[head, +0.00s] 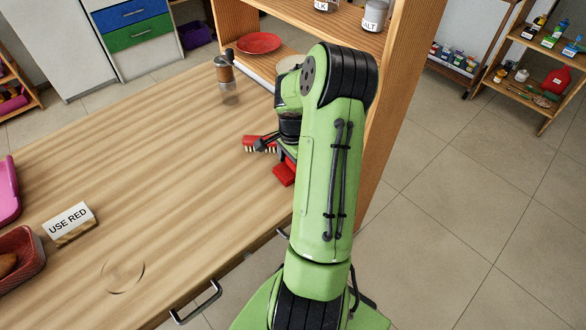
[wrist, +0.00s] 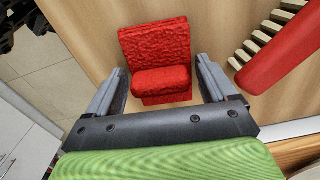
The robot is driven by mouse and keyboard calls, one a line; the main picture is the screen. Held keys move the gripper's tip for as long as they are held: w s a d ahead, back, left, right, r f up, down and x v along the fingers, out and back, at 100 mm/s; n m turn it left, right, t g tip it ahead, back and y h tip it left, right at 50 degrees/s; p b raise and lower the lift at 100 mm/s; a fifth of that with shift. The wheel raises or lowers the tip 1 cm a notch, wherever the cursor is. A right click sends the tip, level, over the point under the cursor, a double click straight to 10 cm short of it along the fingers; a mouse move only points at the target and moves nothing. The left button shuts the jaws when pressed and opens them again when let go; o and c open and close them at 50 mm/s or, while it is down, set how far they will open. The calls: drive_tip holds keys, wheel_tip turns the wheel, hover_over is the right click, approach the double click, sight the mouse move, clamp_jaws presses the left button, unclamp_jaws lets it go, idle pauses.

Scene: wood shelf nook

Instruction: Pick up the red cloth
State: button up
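The red cloth (wrist: 158,48) looks folded and rough-textured in the wrist view, lying on the wooden counter. In the head view a part of the red cloth (head: 285,174) shows beside my arm; the rest is hidden. My gripper (wrist: 160,66) is open, with one finger on each side of the cloth's near part. Bare wood shows between each finger and the cloth, so it is not gripped. I cannot tell how high the fingers are above the counter. In the head view my arm mostly hides the gripper.
A red brush (wrist: 285,52) with pale bristles lies close right of my gripper. A wooden shelf (head: 397,95) stands beside my arm. A grinder (head: 224,70) stands at the back. A "USE RED" sign (head: 70,222) and a red basket (head: 28,246) are left. The middle counter is clear.

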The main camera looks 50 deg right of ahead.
drive_tip(key=c, duration=0.7)
wheel_tip(320, 180, up, 10)
drive_tip(key=p, duration=0.3)
